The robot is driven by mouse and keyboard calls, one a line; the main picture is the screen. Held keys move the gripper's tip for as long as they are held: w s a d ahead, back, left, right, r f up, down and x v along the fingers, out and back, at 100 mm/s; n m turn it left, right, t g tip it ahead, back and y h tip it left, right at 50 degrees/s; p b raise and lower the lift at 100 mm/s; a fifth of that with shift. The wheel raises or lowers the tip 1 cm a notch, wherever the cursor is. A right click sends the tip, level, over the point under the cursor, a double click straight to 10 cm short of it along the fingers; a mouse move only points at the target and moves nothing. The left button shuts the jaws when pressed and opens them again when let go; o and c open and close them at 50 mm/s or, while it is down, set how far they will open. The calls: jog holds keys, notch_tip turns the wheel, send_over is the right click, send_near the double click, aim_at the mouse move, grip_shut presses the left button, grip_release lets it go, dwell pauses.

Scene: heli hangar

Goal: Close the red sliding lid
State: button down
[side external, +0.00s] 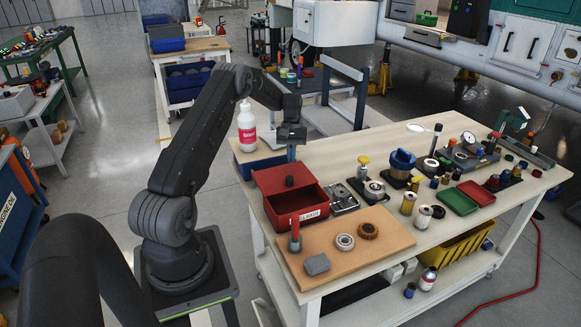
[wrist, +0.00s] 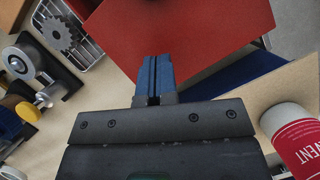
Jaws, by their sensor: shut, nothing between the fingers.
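The red box (side external: 315,213) stands on the near left part of the workbench. In the wrist view, the shut fingertips (wrist: 154,62) overlap the edge of the large red lid (wrist: 205,35). I cannot tell whether they touch it. The knob is not visible in the wrist view.
A white bottle with a red label (side external: 247,125) stands left of my gripper, on or behind a blue bin (side external: 258,164). A metal tray with gears (side external: 340,198) lies right of the box. A brown board (side external: 345,248) with several parts lies in front.

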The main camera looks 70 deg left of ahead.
aim_at(305, 185)
jog(key=shift+s+d+f, duration=0.3)
jog(key=shift+s+d, duration=0.05)
jog(key=shift+d, duration=0.3)
jog(key=shift+s+d+f, duration=0.25)
jog(key=shift+s+d, duration=0.05)
jog(key=shift+d, duration=0.3)
jog(key=shift+s+d, duration=0.35)
jog(key=shift+d, duration=0.4)
jog(key=d, duration=1)
jog(key=shift+d, duration=0.15)
jog(key=shift+f, duration=0.1)
